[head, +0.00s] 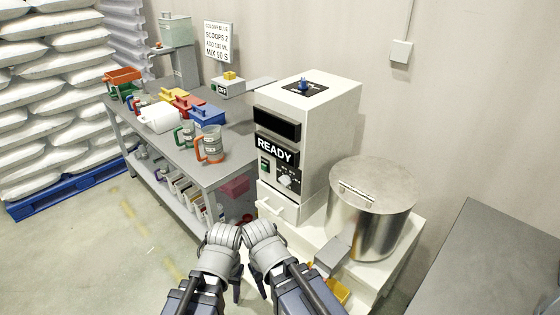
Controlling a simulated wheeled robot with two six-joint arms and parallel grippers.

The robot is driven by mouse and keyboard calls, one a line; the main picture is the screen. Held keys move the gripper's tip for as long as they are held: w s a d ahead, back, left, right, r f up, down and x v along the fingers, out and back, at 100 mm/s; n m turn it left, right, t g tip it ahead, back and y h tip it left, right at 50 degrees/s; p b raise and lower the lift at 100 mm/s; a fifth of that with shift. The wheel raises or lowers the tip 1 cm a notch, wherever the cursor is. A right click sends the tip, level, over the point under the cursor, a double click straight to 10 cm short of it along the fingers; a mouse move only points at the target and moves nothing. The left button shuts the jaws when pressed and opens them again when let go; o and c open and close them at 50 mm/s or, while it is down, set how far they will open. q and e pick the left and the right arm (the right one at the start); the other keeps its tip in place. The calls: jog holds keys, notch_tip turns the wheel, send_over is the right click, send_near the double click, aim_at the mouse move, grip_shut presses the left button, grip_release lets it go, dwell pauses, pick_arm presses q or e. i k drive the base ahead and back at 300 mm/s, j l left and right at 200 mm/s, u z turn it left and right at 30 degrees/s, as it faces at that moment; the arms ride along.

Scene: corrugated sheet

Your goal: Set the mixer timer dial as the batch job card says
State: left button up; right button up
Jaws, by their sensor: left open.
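The mixer (335,125) is a white box with a lit READY display (275,151). Its timer dial (285,181) is a small pale knob on the dark panel below the display; its setting is too small to read. The batch job card (219,42) on the wall reads colour blue, scoops 2, an ADD amount in ML that looks like 150, and mix 90 S. My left gripper (237,284) is open and empty, low in front of the mixer. My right gripper (262,285) is beside it, its jaws mostly hidden. Both are apart from the dial.
A lidded metal drum (372,210) stands right of the mixer on a white base. A grey bench (180,158) at left holds mugs and coloured boxes. A white drawer handle (272,209) juts out below the panel. A grey table (485,265) is at right.

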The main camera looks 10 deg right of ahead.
aim_at(285, 180)
jog(key=i+j+z, duration=0.1)
jog(key=i+j, duration=0.2)
jog(key=i+j+z, duration=0.1)
jog(key=i+j, duration=0.15)
jog(key=j, duration=0.25)
jog(key=i+j+z, duration=0.1)
jog(key=i+j, duration=0.15)
jog(key=j, duration=0.2)
jog(key=i+j+z, duration=0.1)
jog(key=j, duration=0.35)
jog(key=i+j+z, duration=0.1)
jog(key=i+j, duration=0.25)
jog(key=j, duration=0.15)
jog(key=i+j+z, duration=0.1)
jog(key=j, duration=0.4)
jog(key=i+j+z, duration=0.1)
jog(key=i+j, duration=0.15)
jog(key=j, duration=0.25)
jog(key=i+j+z, duration=0.1)
jog(key=j, duration=0.4)
jog(key=z, duration=1.8)
jog(key=i+j, duration=0.05)
jog(key=j, duration=0.05)
